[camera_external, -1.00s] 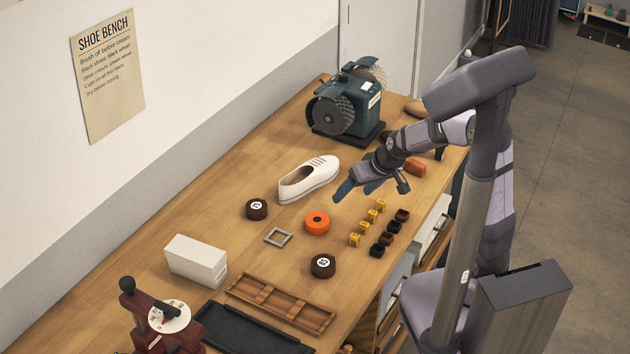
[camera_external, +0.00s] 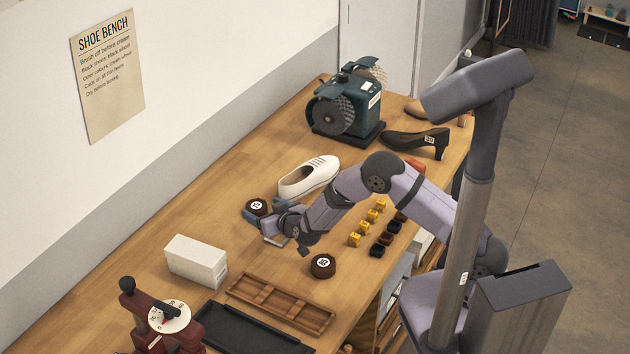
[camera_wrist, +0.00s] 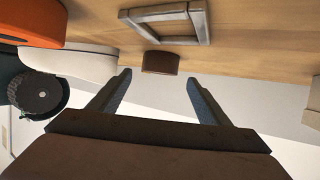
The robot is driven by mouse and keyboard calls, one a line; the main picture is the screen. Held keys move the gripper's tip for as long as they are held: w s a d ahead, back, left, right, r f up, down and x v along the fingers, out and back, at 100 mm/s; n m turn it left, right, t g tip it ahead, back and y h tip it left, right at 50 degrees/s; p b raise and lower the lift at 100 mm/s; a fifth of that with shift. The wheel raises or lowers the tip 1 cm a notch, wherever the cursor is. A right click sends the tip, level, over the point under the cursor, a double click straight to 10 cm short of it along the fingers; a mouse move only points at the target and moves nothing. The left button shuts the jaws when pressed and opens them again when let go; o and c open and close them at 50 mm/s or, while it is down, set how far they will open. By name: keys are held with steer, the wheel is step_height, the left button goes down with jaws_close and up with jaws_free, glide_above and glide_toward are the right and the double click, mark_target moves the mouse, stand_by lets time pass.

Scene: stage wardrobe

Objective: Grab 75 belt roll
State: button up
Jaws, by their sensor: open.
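A dark brown belt roll (camera_external: 257,207) with a white number label lies flat on the bench left of the white shoe; its number is too small to read surely. It also shows in the wrist view (camera_wrist: 160,63), between and a little past the fingertips. My gripper (camera_external: 262,210) is open and low over the bench at this roll. Its two fingers (camera_wrist: 158,78) are spread to either side, with nothing held. A second brown roll (camera_external: 323,265) with a white label lies nearer the bench front.
A metal buckle frame (camera_wrist: 165,22) lies close to the roll. The white shoe (camera_external: 309,178), a white box (camera_external: 196,260), a wooden tray (camera_external: 280,302) and small yellow blocks (camera_external: 354,240) stand around. A grinder (camera_external: 347,105) stands at the back. Bare bench lies left of the roll.

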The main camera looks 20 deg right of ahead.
mark_target(261, 209)
steer(key=shift+f, duration=0.5)
steer(key=shift+w, duration=0.15)
steer(key=shift+p+x, duration=0.6)
steer(key=shift+x, duration=1.8)
steer(key=c, duration=1.2)
